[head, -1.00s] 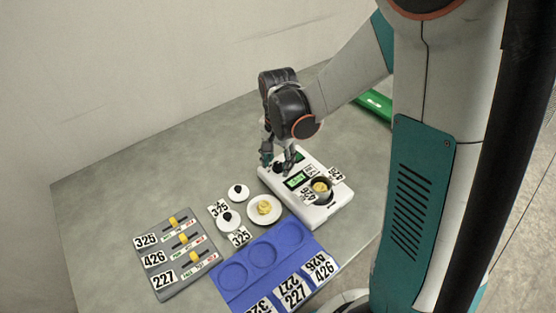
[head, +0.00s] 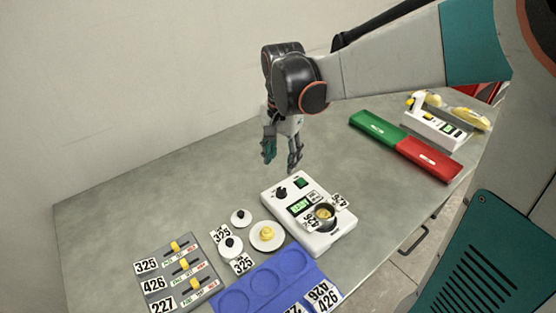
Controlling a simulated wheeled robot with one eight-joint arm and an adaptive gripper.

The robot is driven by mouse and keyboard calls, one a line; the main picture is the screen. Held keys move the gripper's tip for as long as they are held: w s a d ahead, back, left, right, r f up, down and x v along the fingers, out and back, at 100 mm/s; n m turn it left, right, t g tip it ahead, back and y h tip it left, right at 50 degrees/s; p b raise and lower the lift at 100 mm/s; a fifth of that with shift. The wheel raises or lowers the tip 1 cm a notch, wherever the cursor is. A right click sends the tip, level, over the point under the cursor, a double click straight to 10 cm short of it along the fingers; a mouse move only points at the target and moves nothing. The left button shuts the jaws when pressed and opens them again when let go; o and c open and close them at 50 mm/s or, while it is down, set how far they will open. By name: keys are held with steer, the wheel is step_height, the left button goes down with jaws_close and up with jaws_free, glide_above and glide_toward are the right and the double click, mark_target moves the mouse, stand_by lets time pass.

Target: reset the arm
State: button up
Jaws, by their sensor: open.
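My gripper (head: 281,160) hangs open and empty above the table, fingers pointing down. It is behind and a little left of the white checkweigher (head: 330,235) and clear of it. The checkweigher has a black knob (head: 281,193), a green display (head: 299,208) and a green button (head: 300,182). A dark cup (head: 325,213) with something yellow in it sits on its right part, between tags reading 426. My arm reaches in from the upper right.
A slider panel (head: 160,285) lies at front left. A blue tray (head: 262,284) with round recesses lies at the front. A white plate (head: 267,236) holds a yellow piece. White lids (head: 230,247) with black knobs stand nearby. Green (head: 378,131) and red (head: 428,158) bins and a scale (head: 437,130) are at right.

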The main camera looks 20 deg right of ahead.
steer(key=shift+r, duration=0.2)
stand_by(0.3)
steer(key=s+r+n+t, duration=0.2)
steer(key=s+n+t, duration=0.1)
steer(key=s+n, duration=0.2)
steer(key=s+r+n+t, duration=0.2)
steer(key=s+n+t, duration=0.2)
steer(key=s, duration=0.6)
steer(key=shift+r+n, duration=0.4)
steer(key=shift+n, duration=0.1)
steer(key=shift+d, duration=0.1)
stand_by(0.4)
